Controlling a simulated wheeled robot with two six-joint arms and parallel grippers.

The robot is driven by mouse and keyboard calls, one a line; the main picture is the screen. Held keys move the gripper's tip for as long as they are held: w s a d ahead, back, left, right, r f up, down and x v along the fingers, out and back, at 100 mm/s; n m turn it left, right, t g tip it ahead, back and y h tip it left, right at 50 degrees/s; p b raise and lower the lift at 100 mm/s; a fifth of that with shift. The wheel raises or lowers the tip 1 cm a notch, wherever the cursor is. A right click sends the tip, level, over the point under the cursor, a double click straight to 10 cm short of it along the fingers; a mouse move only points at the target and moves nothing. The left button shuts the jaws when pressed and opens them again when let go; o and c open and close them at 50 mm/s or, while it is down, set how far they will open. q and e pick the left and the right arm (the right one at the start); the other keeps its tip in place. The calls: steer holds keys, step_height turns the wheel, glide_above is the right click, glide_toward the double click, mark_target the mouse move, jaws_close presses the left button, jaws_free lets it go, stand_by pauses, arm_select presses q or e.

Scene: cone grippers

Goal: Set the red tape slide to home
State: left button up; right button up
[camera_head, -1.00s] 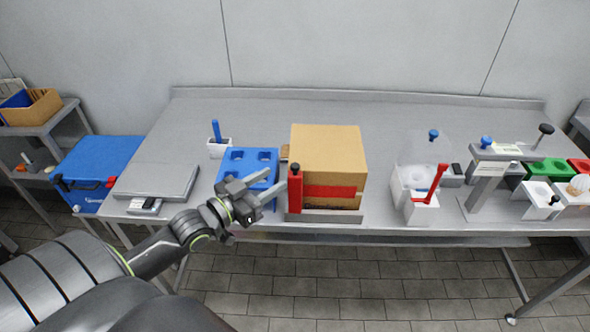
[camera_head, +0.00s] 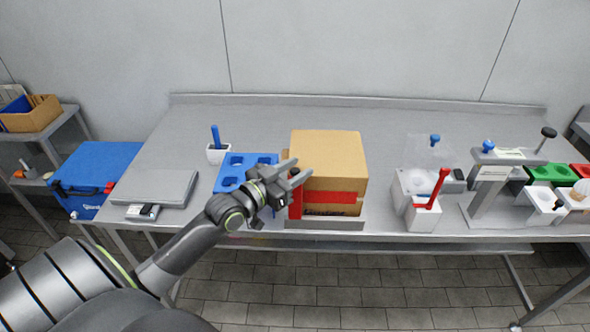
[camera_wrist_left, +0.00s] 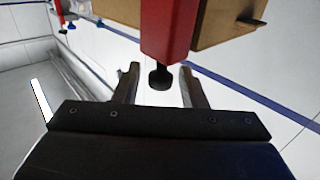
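The red tape slide (camera_head: 296,205) is an upright red block at the left front of a cardboard box (camera_head: 328,155). A red tape band (camera_head: 334,196) runs across the box front. In the left wrist view the red slide (camera_wrist_left: 169,28) has a black knob (camera_wrist_left: 160,77) at its end. My left gripper (camera_head: 294,174) is at the slide's top and partly hides it in the head view. In the left wrist view its fingers (camera_wrist_left: 160,82) are open, one on each side of the knob, with gaps visible. My right gripper is not in view.
The box sits on a grey base (camera_head: 325,223) at the table's front edge. A blue tray with holes (camera_head: 229,181) lies just left of it. A white holder with a red lever (camera_head: 441,187) stands to the right. The table behind the box is clear.

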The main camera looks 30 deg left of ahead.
arm_select(q)
steer(key=c, duration=0.7)
jaws_close()
steer(key=w+d+b, duration=0.2)
steer(key=w+d, duration=0.6)
steer(key=d, duration=0.5)
steer(key=shift+w+d+b, duration=0.2)
steer(key=shift+d+b, duration=0.1)
steer(key=shift+d, duration=0.1)
